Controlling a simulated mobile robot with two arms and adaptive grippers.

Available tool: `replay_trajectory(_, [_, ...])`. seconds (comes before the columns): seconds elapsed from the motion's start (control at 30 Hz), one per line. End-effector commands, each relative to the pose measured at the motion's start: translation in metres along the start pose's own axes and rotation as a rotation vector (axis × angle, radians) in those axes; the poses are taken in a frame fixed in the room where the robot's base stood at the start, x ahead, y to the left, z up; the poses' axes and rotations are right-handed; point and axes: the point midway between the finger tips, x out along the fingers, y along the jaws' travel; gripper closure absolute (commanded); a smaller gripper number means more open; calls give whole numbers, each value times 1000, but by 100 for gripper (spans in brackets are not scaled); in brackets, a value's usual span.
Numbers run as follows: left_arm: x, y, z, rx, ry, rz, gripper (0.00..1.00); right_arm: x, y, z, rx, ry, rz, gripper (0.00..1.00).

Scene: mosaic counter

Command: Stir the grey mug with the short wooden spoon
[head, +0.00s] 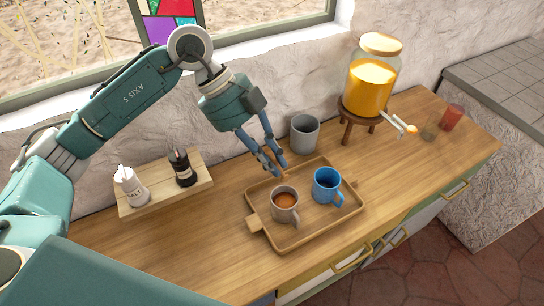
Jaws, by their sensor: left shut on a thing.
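The grey mug (285,205) stands upright on the wooden tray (290,244), in its left part, with brown liquid inside and its handle toward the front. My left gripper (274,170) reaches down from the upper left, with its fingertips above the tray's back edge, just behind the mug. Its fingers are closed on a thin wooden piece, which I take for the short wooden spoon; it hardly shows against the wood. I cannot make out the spoon's bowl. My right gripper is not in view.
A blue mug (327,185) stands on the tray, right of the grey one. A grey cup (304,134) stands behind the tray. A glass dispenser (371,88) sits on a stool at the right. White (130,187) and black (182,168) containers stand on a board at left.

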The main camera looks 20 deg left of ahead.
Motion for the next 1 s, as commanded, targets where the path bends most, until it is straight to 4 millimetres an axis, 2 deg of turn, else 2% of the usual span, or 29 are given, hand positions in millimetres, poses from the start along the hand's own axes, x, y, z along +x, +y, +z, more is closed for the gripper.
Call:
replay_trajectory(0.27, [10,11,1,-1,-1,0,100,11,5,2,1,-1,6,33])
replay_trajectory(0.83, [41,51,1,0,-1,2,100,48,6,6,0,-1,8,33])
replay_trajectory(1.0, [53,50,10,2,0,1,100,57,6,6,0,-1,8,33])
